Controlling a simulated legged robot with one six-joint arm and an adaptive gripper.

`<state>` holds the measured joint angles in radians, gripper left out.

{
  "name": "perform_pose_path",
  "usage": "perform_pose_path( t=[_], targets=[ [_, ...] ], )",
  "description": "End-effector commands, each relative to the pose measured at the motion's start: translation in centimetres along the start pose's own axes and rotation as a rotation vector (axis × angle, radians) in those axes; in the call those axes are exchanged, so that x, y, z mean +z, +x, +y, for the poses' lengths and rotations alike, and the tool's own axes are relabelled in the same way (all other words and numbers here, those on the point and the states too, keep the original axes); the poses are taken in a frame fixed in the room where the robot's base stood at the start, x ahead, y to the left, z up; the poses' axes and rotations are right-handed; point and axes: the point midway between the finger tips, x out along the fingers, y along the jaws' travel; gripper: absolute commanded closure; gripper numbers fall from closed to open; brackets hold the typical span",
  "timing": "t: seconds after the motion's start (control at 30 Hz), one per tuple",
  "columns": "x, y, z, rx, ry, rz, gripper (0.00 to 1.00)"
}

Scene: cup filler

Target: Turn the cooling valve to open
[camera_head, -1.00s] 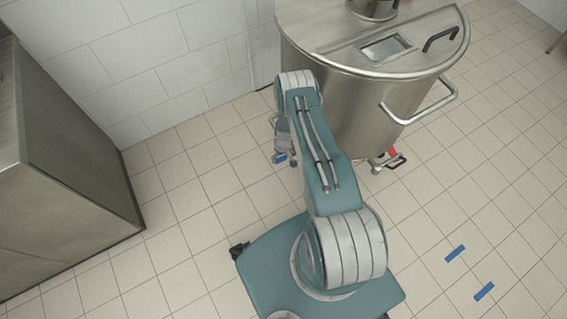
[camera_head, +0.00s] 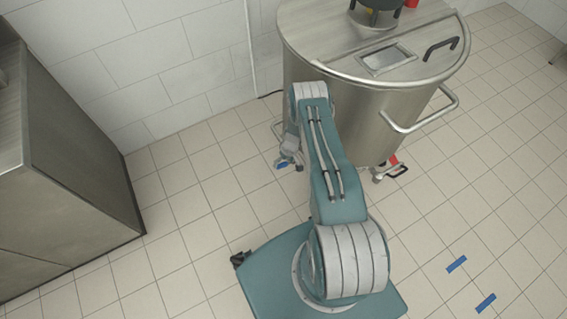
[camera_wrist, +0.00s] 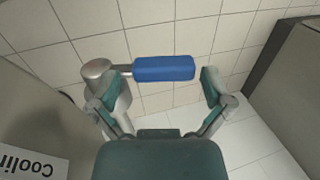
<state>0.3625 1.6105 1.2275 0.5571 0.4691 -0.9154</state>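The cooling valve has a blue handle (camera_wrist: 163,68) on a round metal body (camera_wrist: 98,80) in the wrist view. The handle lies level across the picture, its left end joined to the body by a short stem. My gripper (camera_wrist: 160,86) is open, one finger to each side of the handle's ends. The left finger overlaps the valve body in the picture; contact cannot be told. In the head view my gripper (camera_head: 291,150) is small beside the tank's lower left, with the blue handle (camera_head: 282,164) just below it.
A large steel tank (camera_head: 345,120) stands behind my arm. A red-handled valve (camera_head: 394,160) sits low on its right side. A label reading "Coolin" (camera_wrist: 35,163) is partly visible. A steel cabinet (camera_head: 70,180) stands left, with free tiled floor between.

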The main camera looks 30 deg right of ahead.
Motion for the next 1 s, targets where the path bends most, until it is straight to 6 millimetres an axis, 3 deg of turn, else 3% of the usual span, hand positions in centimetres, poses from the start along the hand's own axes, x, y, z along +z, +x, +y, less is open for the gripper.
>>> perform_pose_path(
  t=[0.27,0.73,1.0],
  targets=[
    [-0.1,-0.6,-0.2,0.0,-0.001,0.0,0.0],
    [-0.1,-7.8,-1.9,0.0,0.0,0.002,0.0],
    [0.0,-9.6,-2.4,-0.001,0.001,-0.001,0.0]
  ],
)
